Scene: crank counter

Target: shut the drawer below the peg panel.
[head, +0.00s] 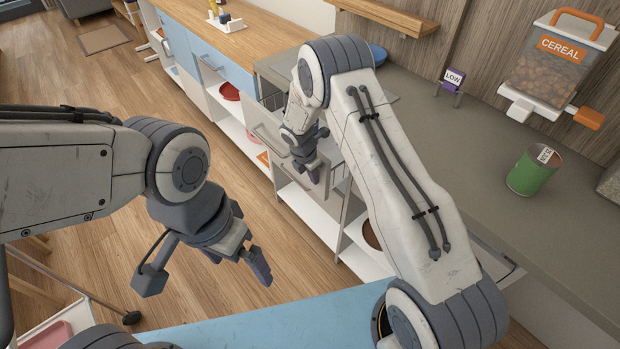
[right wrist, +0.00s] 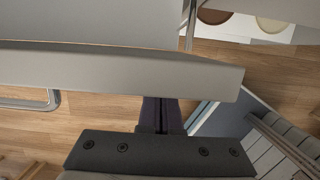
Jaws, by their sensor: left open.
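A grey drawer (head: 285,166) stands out from the counter front in the middle of the head view, partly covered by my right arm. In the right wrist view its grey front (right wrist: 110,68) crosses the picture as a broad band. My right gripper (head: 311,173) is at the drawer front, its fingers close together with nothing seen between them. In the right wrist view the fingers (right wrist: 161,112) run up to the panel, which hides their tips; I cannot tell whether they touch it. My left gripper (head: 262,266) is open and empty over the floor. I cannot make out the peg panel.
The grey counter (head: 440,125) carries a cereal dispenser (head: 556,65), a green can (head: 534,171) and a purple LOW sign (head: 453,79). Open white shelves (head: 300,203) lie below. A light-blue surface (head: 270,322) is in front. The wooden floor (head: 90,85) at left is mostly clear.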

